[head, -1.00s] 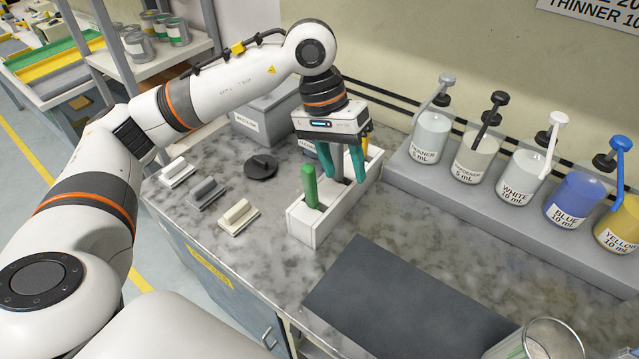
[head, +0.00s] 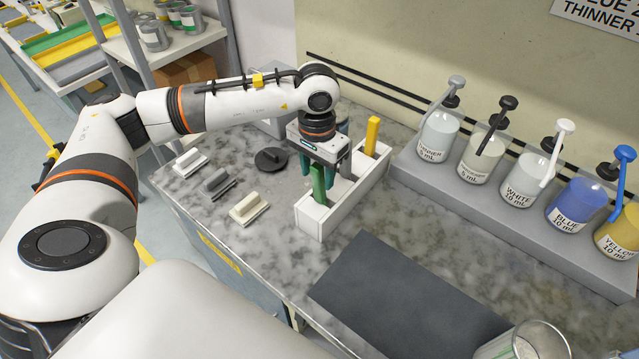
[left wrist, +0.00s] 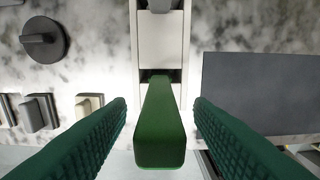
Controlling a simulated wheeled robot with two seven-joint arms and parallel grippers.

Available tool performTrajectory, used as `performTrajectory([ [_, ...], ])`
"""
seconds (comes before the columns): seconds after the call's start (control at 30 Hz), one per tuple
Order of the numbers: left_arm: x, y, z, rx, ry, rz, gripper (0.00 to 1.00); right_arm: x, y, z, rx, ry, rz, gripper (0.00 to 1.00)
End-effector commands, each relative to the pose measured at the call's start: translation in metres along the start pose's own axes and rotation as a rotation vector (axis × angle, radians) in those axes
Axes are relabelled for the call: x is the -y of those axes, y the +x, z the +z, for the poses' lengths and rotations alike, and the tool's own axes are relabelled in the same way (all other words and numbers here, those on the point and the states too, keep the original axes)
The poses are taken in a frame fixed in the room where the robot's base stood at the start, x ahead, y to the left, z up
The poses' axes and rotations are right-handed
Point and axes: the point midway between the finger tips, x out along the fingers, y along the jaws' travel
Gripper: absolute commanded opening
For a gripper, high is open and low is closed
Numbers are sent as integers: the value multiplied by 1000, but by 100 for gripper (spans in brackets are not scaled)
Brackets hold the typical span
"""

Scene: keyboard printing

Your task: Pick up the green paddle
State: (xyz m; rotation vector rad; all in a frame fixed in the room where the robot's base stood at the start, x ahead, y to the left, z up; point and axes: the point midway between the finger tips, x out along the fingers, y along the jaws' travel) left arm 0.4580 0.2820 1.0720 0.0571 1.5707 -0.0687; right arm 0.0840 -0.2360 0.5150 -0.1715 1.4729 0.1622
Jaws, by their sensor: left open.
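The green paddle (head: 318,184) stands upright in the front slot of the white holder (head: 312,220). In the left wrist view the paddle's handle (left wrist: 160,125) lies between the two teal fingers, with a visible gap on each side. My left gripper (left wrist: 160,128) is open and points down over the handle; in the head view its fingers (head: 318,176) are partly hidden by the paddle and the gripper body. A yellow paddle (head: 372,134) stands in the back of the same holder. A grey handle (left wrist: 160,5) shows at the top of the left wrist view. My right gripper is not in view.
Several small blocks with handles, one cream (head: 249,208), and a round dark knob (head: 270,160) lie left of the holder. A dark mat (head: 400,295) lies in front. A rack of pump bottles (head: 525,178) stands at the right. A glass beaker (head: 528,345) is at the bottom edge.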

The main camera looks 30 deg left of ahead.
Motion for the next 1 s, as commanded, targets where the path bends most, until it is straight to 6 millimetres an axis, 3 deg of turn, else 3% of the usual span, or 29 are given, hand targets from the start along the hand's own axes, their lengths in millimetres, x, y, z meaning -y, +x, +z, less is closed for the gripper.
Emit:
performTrajectory([
  [0.03,0,5,-1,-6,-1,0,47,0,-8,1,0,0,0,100],
  [0.2,0,21,0,-2,-1,0,47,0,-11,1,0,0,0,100],
  [0.43,0,23,0,0,-1,0,47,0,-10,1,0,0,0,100],
  [0.73,0,23,0,0,-1,0,0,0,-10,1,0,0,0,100],
  [1.0,0,22,0,1,-1,-1,0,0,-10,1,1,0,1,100],
])
